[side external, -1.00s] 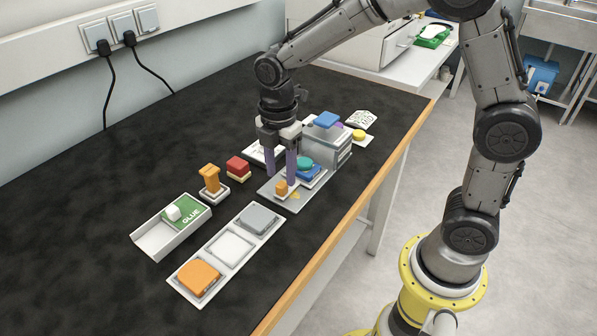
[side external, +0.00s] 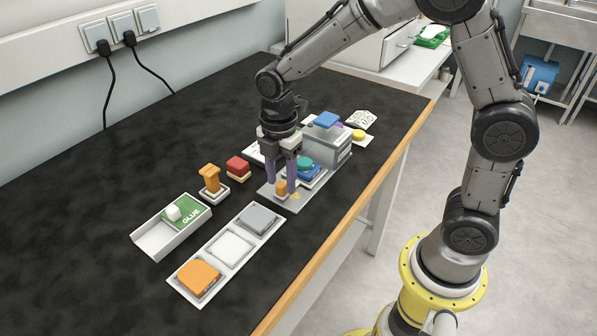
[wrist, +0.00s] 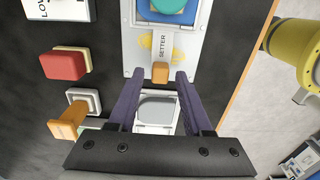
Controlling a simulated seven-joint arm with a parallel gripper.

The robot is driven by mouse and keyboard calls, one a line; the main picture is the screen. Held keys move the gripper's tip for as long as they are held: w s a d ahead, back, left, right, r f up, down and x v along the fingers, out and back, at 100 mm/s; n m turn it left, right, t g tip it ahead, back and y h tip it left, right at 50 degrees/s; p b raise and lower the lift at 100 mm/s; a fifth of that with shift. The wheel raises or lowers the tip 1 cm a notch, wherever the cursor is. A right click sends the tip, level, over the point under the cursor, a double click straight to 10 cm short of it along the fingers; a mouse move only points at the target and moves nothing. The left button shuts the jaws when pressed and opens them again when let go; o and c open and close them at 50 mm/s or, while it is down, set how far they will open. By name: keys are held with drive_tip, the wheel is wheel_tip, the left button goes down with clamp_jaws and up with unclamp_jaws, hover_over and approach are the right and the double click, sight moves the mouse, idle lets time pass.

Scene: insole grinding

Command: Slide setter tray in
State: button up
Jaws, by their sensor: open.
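The setter tray is a blue tray (side external: 312,174) with a teal round piece on it; its handle, marked SETTER (wrist: 161,46), ends in an orange knob (wrist: 160,72). The tray lies on a light grey plate (side external: 268,187) in front of a grey box-shaped machine (side external: 328,148) with a blue block on top. My gripper (side external: 281,188) is open and low over the near end of the plate. In the wrist view its purple fingers (wrist: 160,79) stand on either side of the knob, with a visible gap on each side.
A red block (side external: 237,166) and an orange stamp-like piece (side external: 211,180) stand left of the plate. A green GLUE holder (side external: 165,235) and a white three-pocket tray (side external: 216,262) lie nearer. A yellow round piece (side external: 359,135) sits beyond the machine.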

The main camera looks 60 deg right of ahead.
sight(304, 161)
drive_tip(key=shift+f, duration=1.25)
drive_tip(key=shift+r, duration=0.1)
drive_tip(key=shift+c, duration=0.2)
clamp_jaws()
drive_tip(key=shift+w+d, duration=0.1)
drive_tip(key=shift+d, duration=4.3)
drive_tip(key=shift+o, duration=0.2)
unclamp_jaws()
drive_tip(key=shift+r, duration=3.55)
